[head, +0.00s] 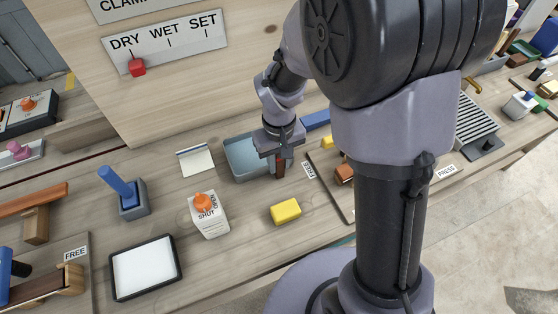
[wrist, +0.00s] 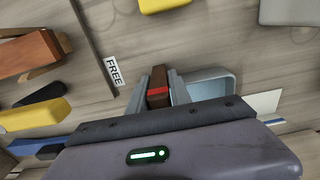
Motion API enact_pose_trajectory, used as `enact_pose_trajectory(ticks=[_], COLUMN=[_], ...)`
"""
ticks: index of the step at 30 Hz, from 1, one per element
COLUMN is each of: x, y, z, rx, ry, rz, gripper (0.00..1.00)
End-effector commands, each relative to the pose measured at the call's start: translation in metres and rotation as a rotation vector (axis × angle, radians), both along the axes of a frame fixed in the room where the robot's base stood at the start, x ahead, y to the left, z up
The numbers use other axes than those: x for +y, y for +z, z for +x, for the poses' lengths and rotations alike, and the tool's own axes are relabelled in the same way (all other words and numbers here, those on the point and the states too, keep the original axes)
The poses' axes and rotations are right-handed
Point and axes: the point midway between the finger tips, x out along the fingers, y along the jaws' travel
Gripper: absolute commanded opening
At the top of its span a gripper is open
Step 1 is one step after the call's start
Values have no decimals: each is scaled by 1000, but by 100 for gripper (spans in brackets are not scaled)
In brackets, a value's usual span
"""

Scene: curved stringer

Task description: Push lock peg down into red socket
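My gripper (head: 279,158) is low over the bench, beside the right end of the blue-grey tray (head: 241,160). In the wrist view my gripper (wrist: 160,84) has its two fingers on either side of a dark brown block-like piece with a red band (wrist: 158,92), and appears closed on it. The brown piece (head: 280,168) points down below the fingers in the head view. It may be the lock peg. I cannot make out a red socket for certain; a red-brown block (head: 344,173) stands to the right, partly behind my arm.
A blue peg (head: 116,182) stands tilted in a grey block. A red slider (head: 137,67) is on the DRY/WET/SET panel. My arm hides much of the right side.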

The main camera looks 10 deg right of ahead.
Motion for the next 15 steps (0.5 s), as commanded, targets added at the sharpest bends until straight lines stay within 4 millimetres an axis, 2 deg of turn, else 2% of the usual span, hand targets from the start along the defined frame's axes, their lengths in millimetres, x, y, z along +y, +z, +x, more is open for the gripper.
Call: enact_pose_trajectory(ticks=[1, 2, 11, 14, 15], x=[0, 0, 0, 0, 0], y=[0, 0, 3, 19, 30], z=[0, 0, 0, 0, 1], rx=[0, 0, 0, -1, -3], ry=[0, 0, 0, 0, 0], rz=[0, 0, 0, 0, 1], gripper=[37, 41, 41, 41, 41])
